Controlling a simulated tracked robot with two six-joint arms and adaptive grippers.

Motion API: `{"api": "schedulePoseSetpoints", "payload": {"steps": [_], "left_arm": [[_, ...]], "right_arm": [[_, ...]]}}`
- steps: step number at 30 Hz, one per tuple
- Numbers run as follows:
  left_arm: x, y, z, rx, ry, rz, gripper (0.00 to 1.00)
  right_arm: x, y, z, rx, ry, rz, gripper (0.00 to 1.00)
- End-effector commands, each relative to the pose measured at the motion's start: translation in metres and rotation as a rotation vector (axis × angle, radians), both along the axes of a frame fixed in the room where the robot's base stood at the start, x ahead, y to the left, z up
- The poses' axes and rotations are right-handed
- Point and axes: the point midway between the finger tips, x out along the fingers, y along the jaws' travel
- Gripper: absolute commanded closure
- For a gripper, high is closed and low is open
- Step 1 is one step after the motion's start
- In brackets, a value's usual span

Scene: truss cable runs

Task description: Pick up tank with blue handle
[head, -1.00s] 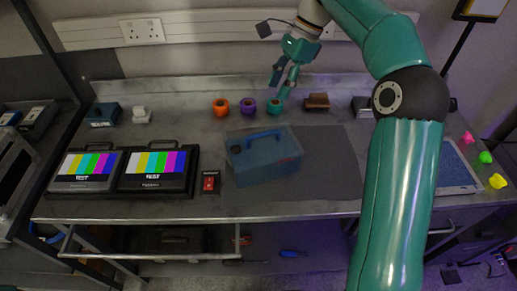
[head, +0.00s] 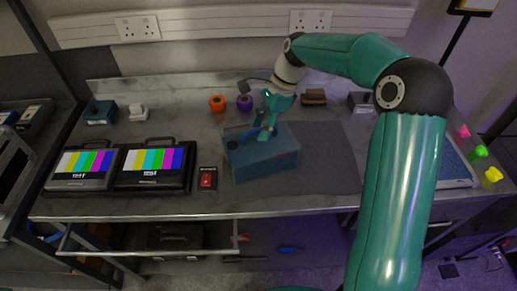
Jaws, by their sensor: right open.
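The tank (head: 262,162) is a translucent blue box on the grey mat of the bench, in the middle of the head view. Its blue handle (head: 249,134) runs along the top, and a dark cap sits at the left of the top. My right gripper (head: 262,136) points down at the handle from above and behind, its fingers open around or beside it; I cannot tell which. The right part of the handle is hidden by the fingers. My left gripper is not in view.
Orange (head: 217,103) and purple (head: 245,102) rings stand behind the tank. Two colour-bar monitor cases (head: 155,165) and a red switch box (head: 207,179) lie to the left. A brown block (head: 313,97) stands behind right. The mat (head: 325,158) is clear right of the tank.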

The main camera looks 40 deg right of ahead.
Motion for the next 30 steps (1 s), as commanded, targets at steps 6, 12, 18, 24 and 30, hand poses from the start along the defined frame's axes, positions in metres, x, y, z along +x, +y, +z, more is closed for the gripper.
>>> {"api": "schedulePoseSetpoints", "payload": {"steps": [6,12,18,24,30], "left_arm": [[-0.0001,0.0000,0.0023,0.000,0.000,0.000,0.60],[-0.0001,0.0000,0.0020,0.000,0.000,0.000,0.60],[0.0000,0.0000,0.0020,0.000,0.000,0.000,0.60],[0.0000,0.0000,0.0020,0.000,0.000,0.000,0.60],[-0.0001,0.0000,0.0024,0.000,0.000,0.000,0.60]], "right_arm": [[0.0018,0.0063,-0.0153,0.000,0.000,0.000,0.56],[0.0020,0.0062,-0.0154,0.000,-0.001,0.000,0.60],[0.0021,0.0061,-0.0153,0.000,-0.001,0.000,0.93],[0.0023,0.0061,-0.0151,0.000,-0.001,0.000,1.00],[0.0034,0.0060,-0.0123,0.000,-0.007,-0.002,1.00]]}}
